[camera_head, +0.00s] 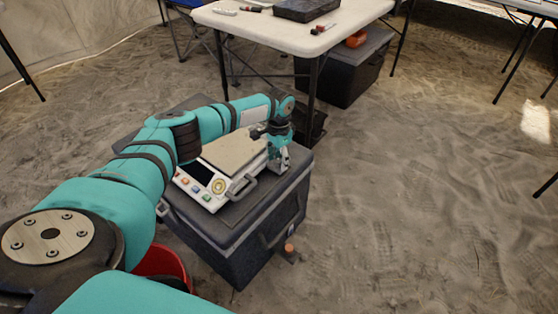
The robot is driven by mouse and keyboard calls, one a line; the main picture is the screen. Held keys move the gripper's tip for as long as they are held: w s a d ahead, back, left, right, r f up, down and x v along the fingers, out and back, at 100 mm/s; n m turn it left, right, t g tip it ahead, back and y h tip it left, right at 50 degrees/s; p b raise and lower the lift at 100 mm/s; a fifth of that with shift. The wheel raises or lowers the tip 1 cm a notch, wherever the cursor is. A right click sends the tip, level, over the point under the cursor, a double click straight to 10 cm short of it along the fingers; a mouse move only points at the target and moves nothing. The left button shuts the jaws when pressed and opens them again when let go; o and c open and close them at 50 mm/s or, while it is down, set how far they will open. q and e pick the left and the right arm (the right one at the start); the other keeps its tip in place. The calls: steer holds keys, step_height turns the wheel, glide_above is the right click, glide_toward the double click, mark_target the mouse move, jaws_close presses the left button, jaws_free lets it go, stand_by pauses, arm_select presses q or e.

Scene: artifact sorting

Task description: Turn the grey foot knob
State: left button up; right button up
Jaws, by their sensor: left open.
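A white scale (212,192) with a beige weighing plate (234,153), a dark display, coloured buttons and a round dial lies on a dark grey case. My left arm reaches over the scale's far side. My left gripper (279,162) points down at the scale's right end, open, close beside the edge; whether it touches is unclear. I cannot make out the grey foot knob clearly; the gripper may hide it. A grey handle-like part (241,187) shows at the scale's front right corner. My right gripper is out of view.
The dark case (245,253) stands on sandy ground, with a red bucket (162,264) left of it. A small orange-topped object (289,250) is by its right side. A white table (262,32) stands behind, with a black box (345,68) beneath. The right is mostly clear.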

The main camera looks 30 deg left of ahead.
arm_select(q)
jaws_close()
stand_by(0.4)
